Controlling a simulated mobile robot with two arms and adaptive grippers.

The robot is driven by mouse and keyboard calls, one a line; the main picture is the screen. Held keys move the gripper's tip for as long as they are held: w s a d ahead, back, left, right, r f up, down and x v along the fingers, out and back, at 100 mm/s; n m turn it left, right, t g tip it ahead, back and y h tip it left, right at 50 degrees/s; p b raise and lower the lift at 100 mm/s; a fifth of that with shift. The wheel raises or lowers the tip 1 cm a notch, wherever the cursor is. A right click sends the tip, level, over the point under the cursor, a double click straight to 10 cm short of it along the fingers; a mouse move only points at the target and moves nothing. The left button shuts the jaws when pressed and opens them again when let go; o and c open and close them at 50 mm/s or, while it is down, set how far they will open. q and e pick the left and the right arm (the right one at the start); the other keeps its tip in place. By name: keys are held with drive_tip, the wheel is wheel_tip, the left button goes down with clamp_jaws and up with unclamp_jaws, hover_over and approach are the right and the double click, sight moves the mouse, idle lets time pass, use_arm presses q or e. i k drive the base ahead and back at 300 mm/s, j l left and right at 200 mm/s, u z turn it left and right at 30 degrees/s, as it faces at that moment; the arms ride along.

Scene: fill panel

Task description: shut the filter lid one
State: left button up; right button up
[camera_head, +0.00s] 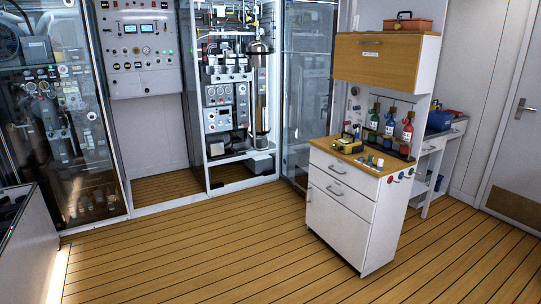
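A white fill panel cabinet (340,215) with a wooden top stands right of centre. A yellow device (348,144) sits on the left part of its counter, and small pieces (375,162) lie near the front right. I cannot tell which part is filter lid one, or whether it is open or shut; the details are too small. A wooden upper door (375,62) with a metal handle is closed above the counter. Neither my left nor my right gripper is in view.
Glass-doored equipment racks (228,105) line the back wall. A side bench (440,135) stands at the right. The plank floor (210,255) in front is clear.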

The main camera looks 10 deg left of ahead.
sight(211, 59)
drive_tip(key=i+j+u, duration=0.3)
drive_tip(key=i, duration=0.15)
drive_tip(key=i+j+u, duration=0.15)
drive_tip(key=i+u, duration=0.15)
drive_tip(key=i, duration=0.2)
drive_tip(key=i+u, duration=0.3)
drive_tip(key=i, duration=0.2)
